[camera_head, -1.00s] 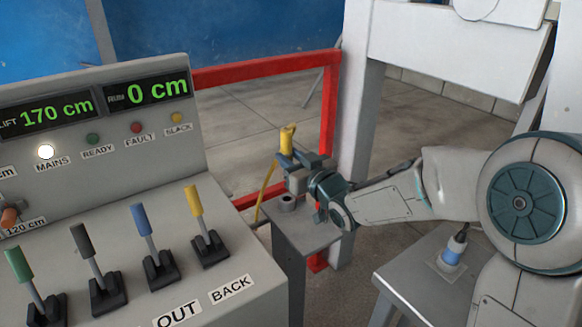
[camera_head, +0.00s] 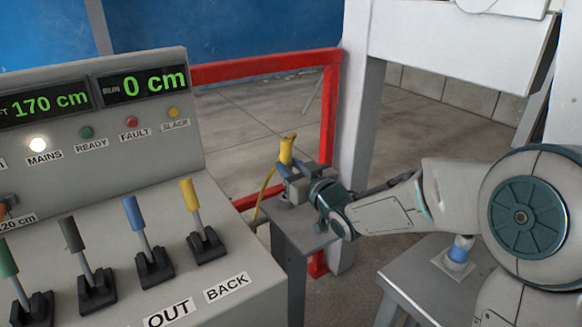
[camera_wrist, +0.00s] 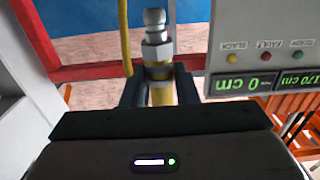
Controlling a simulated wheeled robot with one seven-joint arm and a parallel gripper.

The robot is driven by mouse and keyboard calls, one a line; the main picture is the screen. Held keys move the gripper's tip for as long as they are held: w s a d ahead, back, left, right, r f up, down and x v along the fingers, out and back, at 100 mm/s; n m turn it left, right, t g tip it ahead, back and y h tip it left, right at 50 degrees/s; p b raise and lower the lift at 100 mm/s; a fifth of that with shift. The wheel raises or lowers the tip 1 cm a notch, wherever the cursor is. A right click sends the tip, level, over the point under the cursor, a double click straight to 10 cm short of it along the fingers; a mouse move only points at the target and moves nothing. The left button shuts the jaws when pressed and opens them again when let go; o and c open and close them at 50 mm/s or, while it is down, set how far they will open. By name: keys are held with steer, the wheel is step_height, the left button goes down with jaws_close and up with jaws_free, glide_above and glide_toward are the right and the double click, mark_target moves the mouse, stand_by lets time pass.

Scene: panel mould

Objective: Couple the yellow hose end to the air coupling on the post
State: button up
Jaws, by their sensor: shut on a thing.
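The yellow hose end (camera_head: 286,151) is held upright between the fingers of my gripper (camera_head: 290,166), over a small grey pedestal near the red rail. In the wrist view my gripper (camera_wrist: 159,88) is shut on the hose end, and its bare metal plug (camera_wrist: 156,42) sticks out past the fingers. The yellow hose (camera_head: 266,191) hangs down to the left of the gripper, and a length of it (camera_wrist: 125,35) shows in the wrist view.
A control desk (camera_head: 225,268) with several levers fills the left. The red rail (camera_head: 265,67) and grey upright (camera_head: 358,150) stand behind the gripper. Open floor lies beyond the rail.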

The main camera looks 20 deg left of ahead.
steer(key=shift+f+b, duration=0.6)
steer(key=shift+f, duration=0.4)
steer(key=shift+b, duration=0.55)
stand_by(1.0)
